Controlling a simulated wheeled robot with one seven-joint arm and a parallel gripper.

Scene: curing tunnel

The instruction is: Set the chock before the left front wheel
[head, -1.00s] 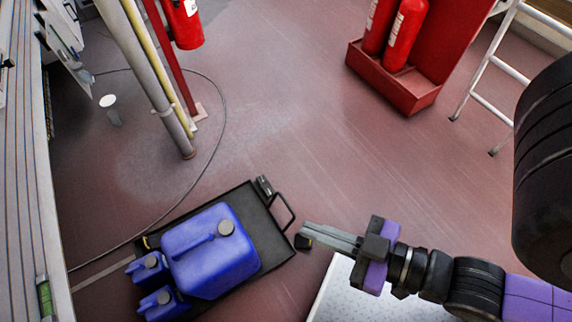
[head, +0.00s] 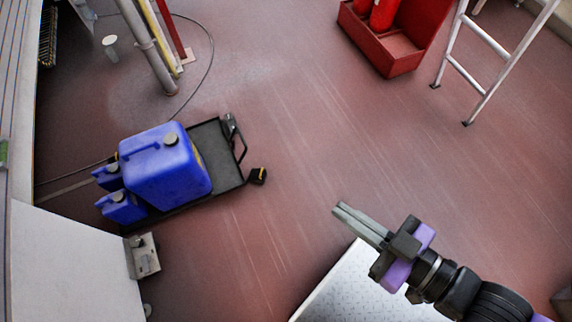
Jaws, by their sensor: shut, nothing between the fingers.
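A flat black cart (head: 215,140) stands on the reddish floor at the left, with a folded-looking black handle frame at its right end. It bears a large blue canister (head: 165,168) and two small blue ones (head: 123,207). A small black block with a yellow face, which looks like the chock (head: 257,176), lies on the floor by the cart's lower right corner. My gripper (head: 358,222) is shut and empty, to the right of the block and clear of it. The cart's wheels are mostly hidden, so I cannot tell whether the block touches one.
A red extinguisher stand (head: 402,62) and a white ladder (head: 480,75) stand at the top right. Posts (head: 150,45) and a thin cable are at the top left. A white cabinet (head: 75,265) fills the lower left. The floor between cart and ladder is clear.

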